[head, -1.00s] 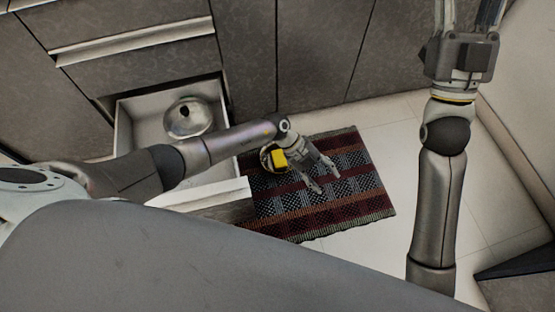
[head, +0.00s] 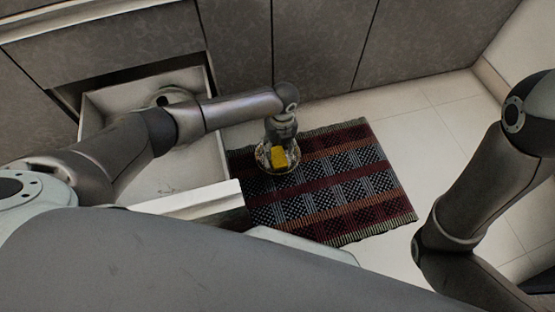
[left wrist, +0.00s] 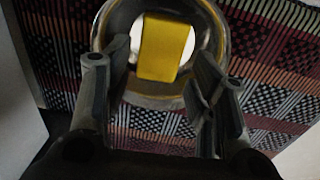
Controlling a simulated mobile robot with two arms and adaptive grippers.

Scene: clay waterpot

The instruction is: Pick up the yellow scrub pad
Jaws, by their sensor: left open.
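The yellow scrub pad (head: 279,158) lies in a round metal bowl (head: 263,164) on the patterned rug. In the left wrist view the pad (left wrist: 165,47) shows inside the bowl's rim (left wrist: 103,32), ahead of my fingers. My left gripper (head: 280,147) points down over the bowl. Its fingers are open, one on each side of the pad in the left wrist view (left wrist: 160,72), with nothing held between them. I cannot tell how far the fingertips are above the pad. My right arm shows at the right, but its gripper is out of view.
An open drawer (head: 187,200) stands left of the rug (head: 355,205), under my left forearm. A round metal item (head: 172,96) sits in it, partly hidden. Cabinet fronts (head: 320,45) line the back. The tile floor (head: 420,120) right of the rug is clear.

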